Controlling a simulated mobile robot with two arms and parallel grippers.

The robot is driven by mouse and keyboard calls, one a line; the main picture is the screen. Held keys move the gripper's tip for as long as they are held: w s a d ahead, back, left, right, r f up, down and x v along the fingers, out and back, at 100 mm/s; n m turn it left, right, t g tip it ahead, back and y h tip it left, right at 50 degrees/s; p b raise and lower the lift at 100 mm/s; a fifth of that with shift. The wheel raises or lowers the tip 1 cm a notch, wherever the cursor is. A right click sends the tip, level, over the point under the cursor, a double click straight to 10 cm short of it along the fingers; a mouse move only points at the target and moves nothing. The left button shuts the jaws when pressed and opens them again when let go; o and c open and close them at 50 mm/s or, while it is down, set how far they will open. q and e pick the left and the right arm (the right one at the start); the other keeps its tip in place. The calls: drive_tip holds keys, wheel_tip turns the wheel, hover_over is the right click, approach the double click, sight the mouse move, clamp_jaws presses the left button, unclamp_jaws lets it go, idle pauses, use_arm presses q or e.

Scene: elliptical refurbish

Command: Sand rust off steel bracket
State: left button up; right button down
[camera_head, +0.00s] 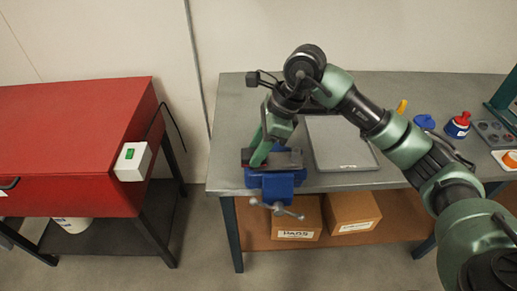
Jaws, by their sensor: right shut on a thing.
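A blue vise (272,184) is mounted at the front left edge of the workbench. A dark, flat brownish-grey piece (288,160), which looks like the steel bracket, lies across the top of the vise jaws. My right gripper (258,158) reaches down over the left part of this piece, with its green fingers tilted. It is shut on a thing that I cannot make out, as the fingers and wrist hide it. I cannot tell whether it touches the bracket. Rust is too small to see. My left gripper is not in view.
A grey flat tray (340,166) lies right of the vise. Blue and red containers (457,125) and a dark muffin-like tray (492,133) stand at the right. Cardboard boxes (352,212) sit on the lower shelf. A red cabinet (75,150) with a white switch box (132,162) stands left.

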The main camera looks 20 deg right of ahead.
drive_tip(key=shift+d+r+p, duration=0.1)
drive_tip(key=shift+r+p, duration=1.1)
drive_tip(key=shift+r, duration=1.65)
drive_tip(key=shift+r, duration=0.1)
drive_tip(key=shift+r+p, duration=0.6)
drive_tip(key=shift+r, duration=0.85)
